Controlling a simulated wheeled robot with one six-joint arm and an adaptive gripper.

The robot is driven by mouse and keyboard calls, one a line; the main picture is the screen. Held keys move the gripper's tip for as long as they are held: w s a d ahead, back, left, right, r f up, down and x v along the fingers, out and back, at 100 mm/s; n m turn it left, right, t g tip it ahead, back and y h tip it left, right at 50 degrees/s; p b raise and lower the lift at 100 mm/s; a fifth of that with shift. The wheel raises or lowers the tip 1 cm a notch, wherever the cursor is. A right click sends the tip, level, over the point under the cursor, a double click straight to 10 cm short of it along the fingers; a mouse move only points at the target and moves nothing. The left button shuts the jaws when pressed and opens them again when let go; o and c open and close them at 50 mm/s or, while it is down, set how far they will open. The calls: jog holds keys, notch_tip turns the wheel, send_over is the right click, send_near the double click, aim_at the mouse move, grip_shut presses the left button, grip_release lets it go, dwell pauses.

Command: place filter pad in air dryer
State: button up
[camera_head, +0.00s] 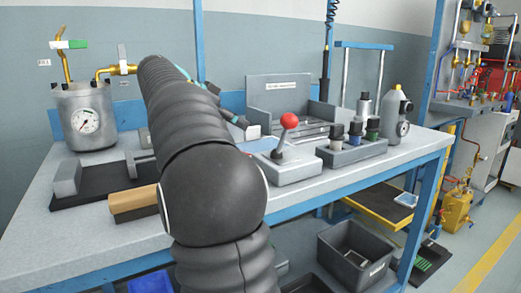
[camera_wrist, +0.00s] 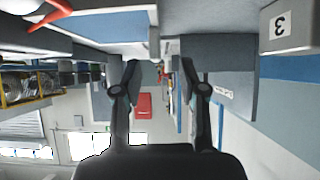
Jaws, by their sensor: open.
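I cannot make out a filter pad for sure in either view. No label that I can read marks the air dryer; a metal tank with a round gauge (camera_head: 86,121) and brass pipes stands at the bench's back left, and a grey open-front station with a labelled back panel (camera_head: 279,91) stands at the middle back. My gripper (camera_wrist: 160,66) is open in the wrist view, with nothing seen between its two dark fingers. A grey panel with a small label (camera_wrist: 232,80) is right of the fingers there.
A lever box with a red ball (camera_head: 289,121) stands near the bench front. Right of it is a grey rack (camera_head: 352,155) of dark-capped bottles, then a grey bottle (camera_head: 392,110). A wooden-topped block (camera_head: 133,203) lies at the front left. A grey bin (camera_head: 355,255) sits below.

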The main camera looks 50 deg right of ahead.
aim_at(252, 129)
jog(key=shift+s+b+x, duration=0.15)
jog(key=shift+b+x, duration=0.1)
jog(key=shift+x, duration=1.1)
jog(key=shift+s+b+x, duration=0.15)
jog(key=shift+b+x, duration=0.05)
jog(key=shift+x, duration=1.2)
jog(key=shift+a+r, duration=0.1)
grip_shut()
